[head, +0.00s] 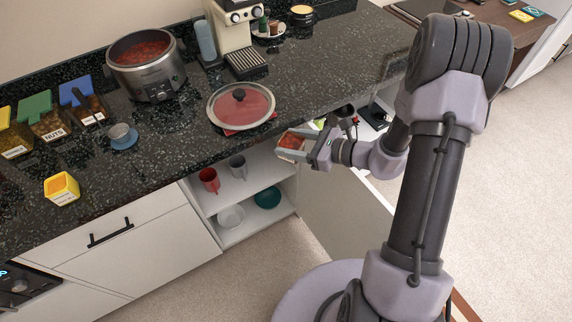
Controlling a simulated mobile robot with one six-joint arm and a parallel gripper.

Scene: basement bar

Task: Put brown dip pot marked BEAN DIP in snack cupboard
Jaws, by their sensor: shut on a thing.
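My gripper (297,145) is shut on a small pot with reddish-brown contents (291,141), just off the counter's front edge. The jaws partly cover the pot, and no lettering can be read on it, so I cannot confirm that it is the BEAN DIP pot. Left of and below the gripper is an open cupboard (206,222) under the counter. Its upper shelf holds a red mug (209,180) and a grey mug (238,167). Its floor holds a white bowl (230,216) and a teal dish (267,198). I cannot see a label naming it the snack cupboard.
A closed drawer (112,230) is left of the cupboard. Carpet lies below.

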